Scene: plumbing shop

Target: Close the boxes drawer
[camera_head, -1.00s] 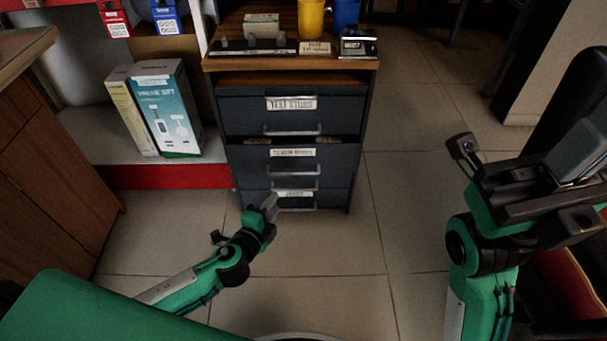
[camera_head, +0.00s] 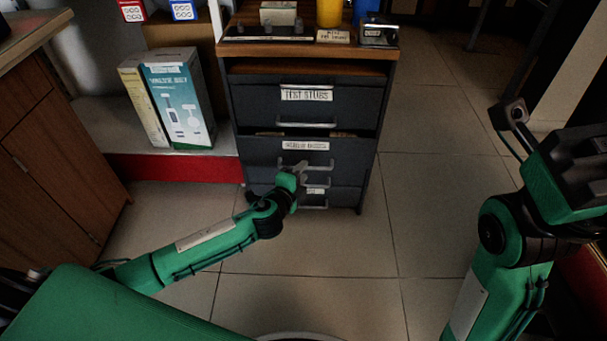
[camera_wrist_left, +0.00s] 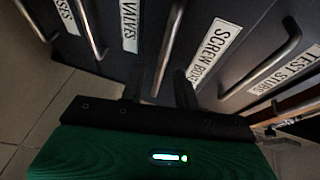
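The grey cabinet (camera_head: 236,110) has several labelled drawers. The drawer labelled "SCREW BOXES" (camera_head: 350,155) stands partly pulled out, with a gap above its front where some contents show. Its label (camera_wrist_left: 215,50) and bar handle (camera_wrist_left: 170,45) also show in the left wrist view. My left gripper (camera_head: 294,174) is in front of this drawer at its handle. In the left wrist view the left gripper (camera_wrist_left: 158,88) has its fingers apart, with the handle between them; contact is unclear. My right gripper (camera_head: 530,130) is at the right, empty, one finger standing far out; the other is not clear.
The "TEST STUBS" drawer (camera_head: 255,97) above looks shut. The wooden top (camera_head: 300,52) carries a yellow cup (camera_head: 330,13) and small items. Boxes (camera_head: 178,105) stand on a low red-edged shelf at left. A wooden cabinet (camera_head: 50,170) is further left. The tiled floor (camera_head: 330,260) is clear.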

